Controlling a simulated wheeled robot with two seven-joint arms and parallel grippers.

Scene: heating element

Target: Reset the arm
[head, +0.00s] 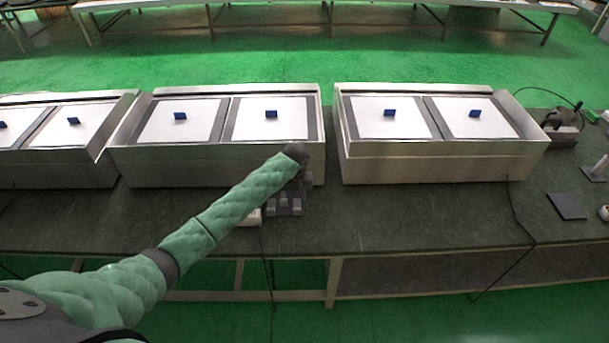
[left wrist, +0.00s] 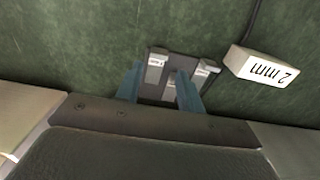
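My left arm in its green sleeve reaches from the lower left of the head view to the middle of the table. Its gripper points down there, and its fingertips are hard to make out. In the left wrist view my left gripper (left wrist: 160,88) shows two blue fingers spread apart. A dark grey holder with pale labelled pieces (left wrist: 155,72) lies beyond and between the fingers; I cannot tell whether they touch it. The holder also shows in the head view (head: 285,207). My right gripper is not in view.
A white block marked 2 mm (left wrist: 262,68) lies beside the holder. Metal heating boxes (head: 225,168) (head: 440,165), with white plates and blue tabs, line the dark green table (head: 400,215). A black pad (head: 567,206) and a cabled device (head: 562,130) are at right.

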